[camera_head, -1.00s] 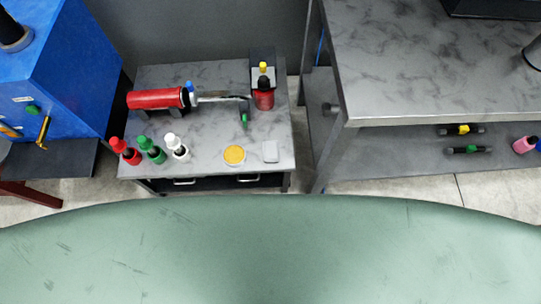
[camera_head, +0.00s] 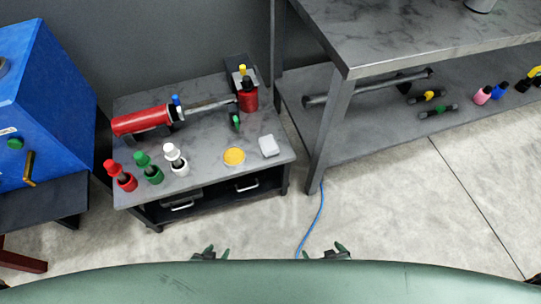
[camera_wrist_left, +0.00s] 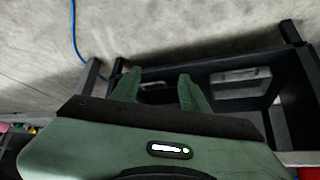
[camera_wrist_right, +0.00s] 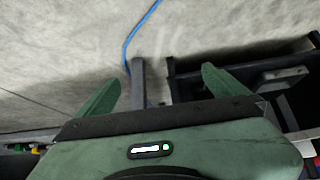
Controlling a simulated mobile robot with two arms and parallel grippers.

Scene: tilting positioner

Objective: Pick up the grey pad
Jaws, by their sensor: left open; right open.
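The grey pad (camera_head: 269,146) is a small light block lying on the small marbled table (camera_head: 205,190), near its front right corner, to the right of a yellow round dish (camera_head: 234,156). My left gripper (camera_head: 210,251) and my right gripper (camera_head: 339,248) show only their tips, low in the head view, well in front of the table and apart from the pad. In the left wrist view the left gripper (camera_wrist_left: 157,85) is open and empty. In the right wrist view the right gripper (camera_wrist_right: 160,85) is open and empty. The pad is not visible in either wrist view.
Red (camera_head: 120,175), green (camera_head: 149,168) and white (camera_head: 175,159) bottles stand left of the dish. A red cylinder (camera_head: 142,121) with a rod lies behind. A larger bench (camera_head: 420,45) with a lower shelf stands right. A blue cable (camera_head: 318,215) lies on the floor.

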